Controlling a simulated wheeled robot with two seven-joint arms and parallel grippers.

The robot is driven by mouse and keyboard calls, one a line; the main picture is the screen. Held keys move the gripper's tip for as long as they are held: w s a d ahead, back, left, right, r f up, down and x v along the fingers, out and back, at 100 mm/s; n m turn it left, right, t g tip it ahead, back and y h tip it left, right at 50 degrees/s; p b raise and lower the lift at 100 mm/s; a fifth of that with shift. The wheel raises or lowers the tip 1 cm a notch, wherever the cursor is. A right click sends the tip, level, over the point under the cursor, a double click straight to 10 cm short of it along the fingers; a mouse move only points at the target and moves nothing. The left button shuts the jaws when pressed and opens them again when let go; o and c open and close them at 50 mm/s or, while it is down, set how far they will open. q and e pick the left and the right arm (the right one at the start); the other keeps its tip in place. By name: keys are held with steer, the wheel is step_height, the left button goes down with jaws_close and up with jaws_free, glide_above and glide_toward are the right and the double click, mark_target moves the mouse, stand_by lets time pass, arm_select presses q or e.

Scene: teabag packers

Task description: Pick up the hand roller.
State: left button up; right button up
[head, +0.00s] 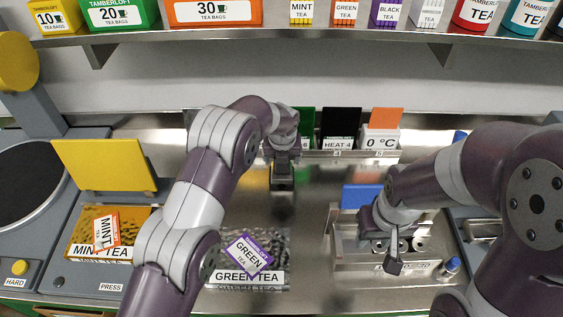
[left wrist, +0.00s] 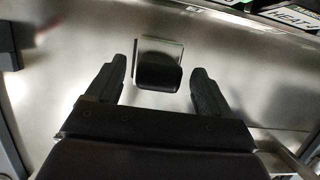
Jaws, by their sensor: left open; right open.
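My left gripper (left wrist: 160,88) is open in the left wrist view. A black, blunt-ended piece with a shiny square plate (left wrist: 158,66) shows between its fingertips with a gap on each side; I cannot tell for sure that it is the hand roller. In the head view my left gripper (head: 283,180) points down over the steel counter in the middle, and it hides what is right under it. My right gripper (head: 394,262) is open and empty-looking over the front of a steel holder (head: 345,250) at the right.
A green tea tray (head: 225,283) with a purple-edged packet stands at the front middle. A mint tea tray (head: 75,240) and a yellow flap (head: 105,165) are at the left. Heat cards (head: 341,128) stand at the back below a shelf (head: 250,38) of tea boxes.

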mark_target(281, 173)
arm_select(q)
steer(key=x, duration=0.2)
steer(key=shift+w+f, duration=0.1)
steer(key=shift+f, duration=0.2)
steer(key=shift+w+a+f, duration=0.1)
steer(key=shift+w+f, duration=0.05)
steer(key=shift+f, duration=0.15)
steer(key=shift+r, duration=0.1)
steer(key=c, duration=1.3)
steer(key=shift+c, duration=0.2)
arm_select(e)
steer(key=shift+r, duration=0.6)
